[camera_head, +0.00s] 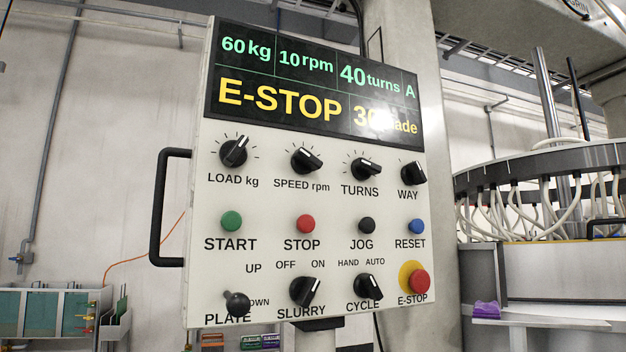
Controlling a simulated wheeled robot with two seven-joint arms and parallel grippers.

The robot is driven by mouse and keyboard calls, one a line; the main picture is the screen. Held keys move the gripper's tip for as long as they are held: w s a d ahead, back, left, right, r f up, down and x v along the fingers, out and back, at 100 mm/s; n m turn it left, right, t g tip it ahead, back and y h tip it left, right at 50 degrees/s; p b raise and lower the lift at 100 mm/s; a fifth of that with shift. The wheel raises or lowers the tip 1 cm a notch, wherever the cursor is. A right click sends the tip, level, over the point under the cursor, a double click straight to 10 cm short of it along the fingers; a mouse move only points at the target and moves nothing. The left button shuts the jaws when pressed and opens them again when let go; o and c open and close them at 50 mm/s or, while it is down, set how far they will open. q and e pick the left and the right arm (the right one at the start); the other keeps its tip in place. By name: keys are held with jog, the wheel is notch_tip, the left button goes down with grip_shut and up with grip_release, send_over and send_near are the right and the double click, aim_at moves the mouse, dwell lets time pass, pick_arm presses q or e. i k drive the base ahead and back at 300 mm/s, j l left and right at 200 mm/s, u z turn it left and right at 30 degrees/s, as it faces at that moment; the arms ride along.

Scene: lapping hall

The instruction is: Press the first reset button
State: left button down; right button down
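A white control panel (264,200) faces me, slightly turned, in the middle of the head view. The blue RESET button (417,227) is at the right end of its button row, above the label RESET. It is the only button labelled RESET in view. In the same row are the green START (231,221), red STOP (305,224) and black JOG (367,225) buttons. The display (312,90) reads 60 kg, 10 rpm, 40 turns A and, in yellow, E-STOP, with further text partly lost in glare. Neither of my grippers is in view.
A red E-STOP mushroom (420,281) on a yellow disc sits below RESET. Dark knobs fill the rows above and below the buttons. A black handle (157,207) juts from the panel's left side. A machine with hoses (540,160) and a shelf with a purple item (486,309) stand right.

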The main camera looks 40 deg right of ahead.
aim_at(417, 226)
jog(key=i+j+z, duration=0.1)
jog(key=j+z, duration=0.25)
jog(key=i+j+z, duration=0.1)
jog(key=z, duration=0.25)
jog(key=j+z, duration=0.35)
